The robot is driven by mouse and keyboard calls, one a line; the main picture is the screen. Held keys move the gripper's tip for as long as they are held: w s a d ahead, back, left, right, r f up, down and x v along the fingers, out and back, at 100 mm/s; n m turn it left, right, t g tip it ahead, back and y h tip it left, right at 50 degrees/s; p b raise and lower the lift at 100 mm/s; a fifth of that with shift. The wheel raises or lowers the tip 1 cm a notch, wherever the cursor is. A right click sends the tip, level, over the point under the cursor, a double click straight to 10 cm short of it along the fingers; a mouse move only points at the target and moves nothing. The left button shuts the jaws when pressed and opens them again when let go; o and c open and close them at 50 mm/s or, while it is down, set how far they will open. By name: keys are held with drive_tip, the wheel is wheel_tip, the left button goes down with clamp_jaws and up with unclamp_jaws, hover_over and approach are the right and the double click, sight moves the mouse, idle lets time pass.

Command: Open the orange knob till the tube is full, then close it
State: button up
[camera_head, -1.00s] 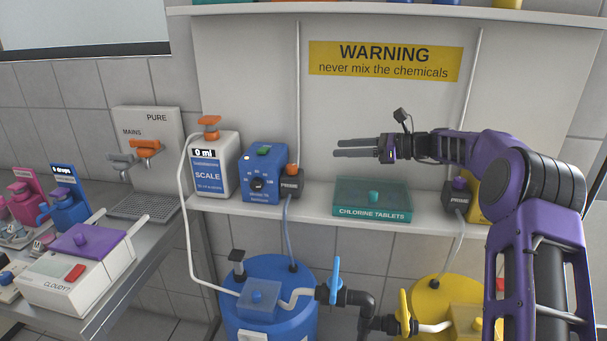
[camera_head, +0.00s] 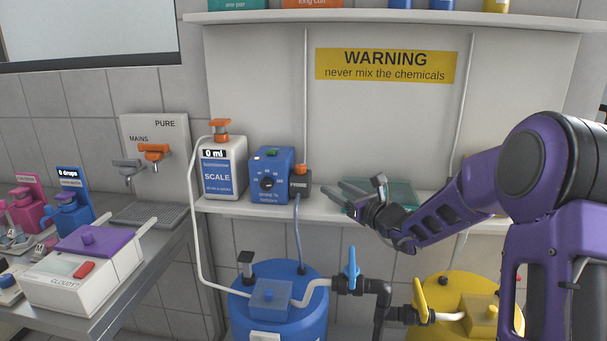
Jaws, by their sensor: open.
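An orange knob (camera_head: 219,127) sits on top of the white and blue SCALE unit (camera_head: 222,170), whose display reads 0 ml. A white tube (camera_head: 193,232) runs from that knob's side down to the blue barrel. Two other orange parts show: the PURE tap (camera_head: 154,151) on the wall panel and a small orange button (camera_head: 302,169) on the dark box beside the blue dial unit. I cannot tell whether the tube holds liquid. My gripper (camera_head: 334,186) is open and empty, right of the dark box and in front of the chlorine tablets case, pointing left.
The blue dial unit (camera_head: 267,175) stands between the scale and the dark box. The green chlorine tablets case (camera_head: 402,193) is partly hidden by my arm. Below the shelf are a blue barrel (camera_head: 250,322), a yellow barrel (camera_head: 449,297) and a blue valve handle (camera_head: 352,268).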

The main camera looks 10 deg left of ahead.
sight(303, 170)
drive_tip(key=x, duration=1.4)
drive_tip(key=shift+w+a, duration=0.15)
drive_tip(key=shift+w, duration=0.05)
clamp_jaws()
